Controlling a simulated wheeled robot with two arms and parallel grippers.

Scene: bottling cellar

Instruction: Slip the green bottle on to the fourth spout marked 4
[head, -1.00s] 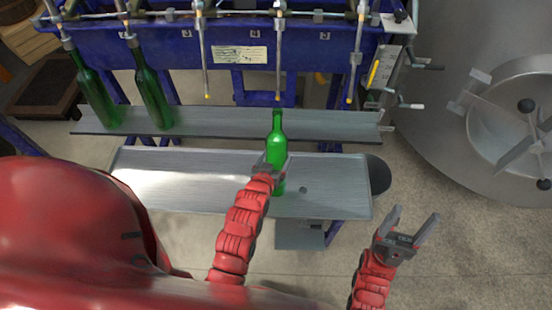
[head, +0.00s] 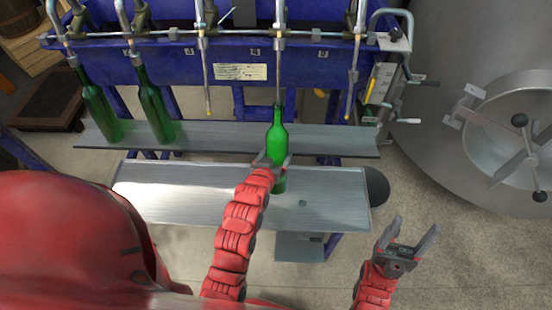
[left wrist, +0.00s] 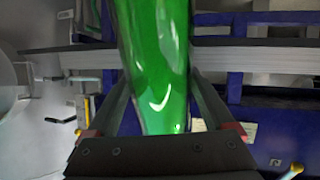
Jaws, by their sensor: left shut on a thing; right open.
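The green bottle (head: 277,143) is upright in the head view, below the fourth spout (head: 279,68), the one by the label 4. Its mouth meets the lower end of that spout in the picture; I cannot tell if the spout tip is inside the neck or just in front or behind. My left gripper (head: 271,163) is shut on the bottle's lower body. In the left wrist view the green bottle (left wrist: 157,60) stands between both fingers; its neck is out of that view. My right gripper (head: 414,238) is open and empty at the lower right.
Two other green bottles (head: 97,104) (head: 154,104) hang at the first two spouts on the left. The third spout (head: 206,80) and fifth spout (head: 354,80) are free. A grey shelf (head: 220,137) runs below the spouts, a metal tray (head: 190,195) in front. A large tank (head: 460,60) stands right.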

